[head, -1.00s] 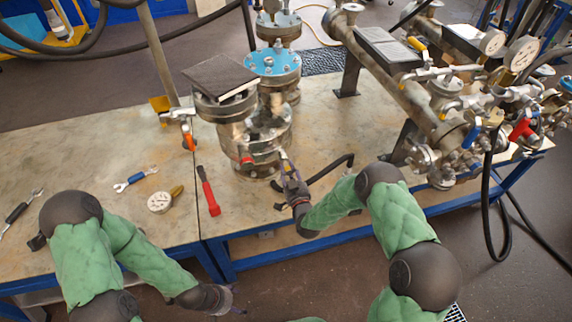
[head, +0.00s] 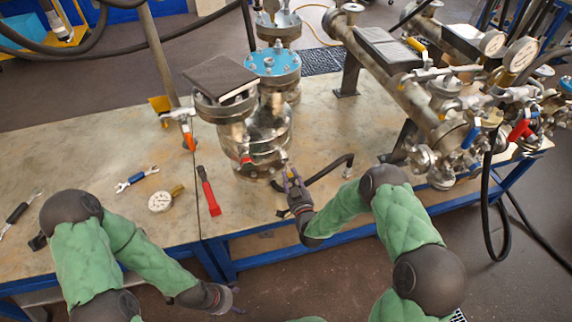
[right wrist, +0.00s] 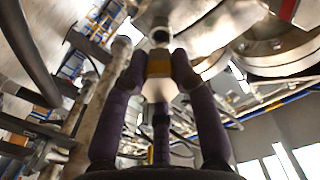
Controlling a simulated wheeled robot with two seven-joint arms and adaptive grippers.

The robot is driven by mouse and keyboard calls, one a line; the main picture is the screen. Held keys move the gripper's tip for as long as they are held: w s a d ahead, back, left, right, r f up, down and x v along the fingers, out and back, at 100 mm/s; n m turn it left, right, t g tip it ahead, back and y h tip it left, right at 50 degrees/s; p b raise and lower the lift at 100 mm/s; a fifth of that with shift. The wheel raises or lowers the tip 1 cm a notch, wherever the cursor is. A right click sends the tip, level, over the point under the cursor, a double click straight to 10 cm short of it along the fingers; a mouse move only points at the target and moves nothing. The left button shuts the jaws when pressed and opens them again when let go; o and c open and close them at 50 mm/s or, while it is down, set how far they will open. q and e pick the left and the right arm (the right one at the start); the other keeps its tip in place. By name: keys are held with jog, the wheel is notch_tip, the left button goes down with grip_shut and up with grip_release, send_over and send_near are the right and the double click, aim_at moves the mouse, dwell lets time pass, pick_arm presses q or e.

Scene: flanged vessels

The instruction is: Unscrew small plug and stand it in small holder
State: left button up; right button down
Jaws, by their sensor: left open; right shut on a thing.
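My right gripper (head: 289,175) is just in front of the lower right side of the flanged vessel (head: 262,140). In the right wrist view its dark purple fingers (right wrist: 159,68) are shut on a small plug with a brass-yellow band (right wrist: 158,67) and a silver lower part. A round metal port (right wrist: 160,36) shows just beyond the plug; I cannot tell whether the two touch. My left gripper (head: 236,300) is open and empty in front of the table's front edge. I cannot make out the small holder.
A dark book-like block (head: 220,78) lies on the vessel's top flange. A red-handled tool (head: 208,190), a gauge (head: 160,201) and a blue wrench (head: 136,179) lie on the table to the left. A black hose (head: 325,171) lies right of the gripper. Pipework with valves (head: 445,100) stands at right.

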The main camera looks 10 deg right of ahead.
jog(key=shift+s, duration=1)
